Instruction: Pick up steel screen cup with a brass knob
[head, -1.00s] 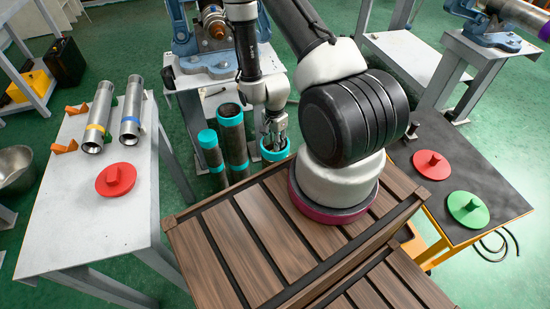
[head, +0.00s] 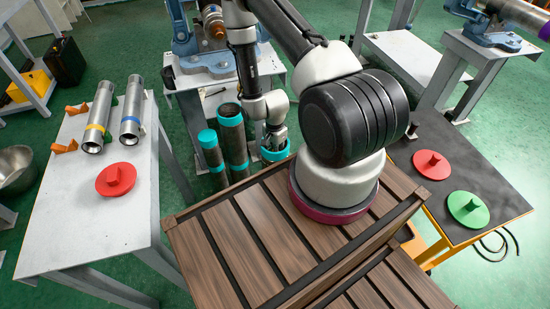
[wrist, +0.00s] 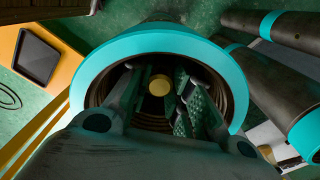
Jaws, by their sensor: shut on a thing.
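The brass knob (wrist: 160,86) shows as a round yellow disc deep inside a threaded pipe with a teal rim (wrist: 88,78). The steel screen cup's body is hidden down in the pipe; I cannot make out its mesh. My gripper (wrist: 160,98) reaches into the pipe mouth, with its fingers on either side of the knob, and is shut on it. In the head view my gripper (head: 277,138) is at the mouth of the teal-rimmed pipe (head: 275,156), its fingertips hidden inside.
Two more teal-rimmed pipes (head: 229,111) (head: 207,137) stand to the left, close by. A white table (head: 100,230) holds steel tubes (head: 130,110) and a red lid (head: 116,180). A dark table (head: 450,165) at right holds red and green lids. A wooden slatted top is in front.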

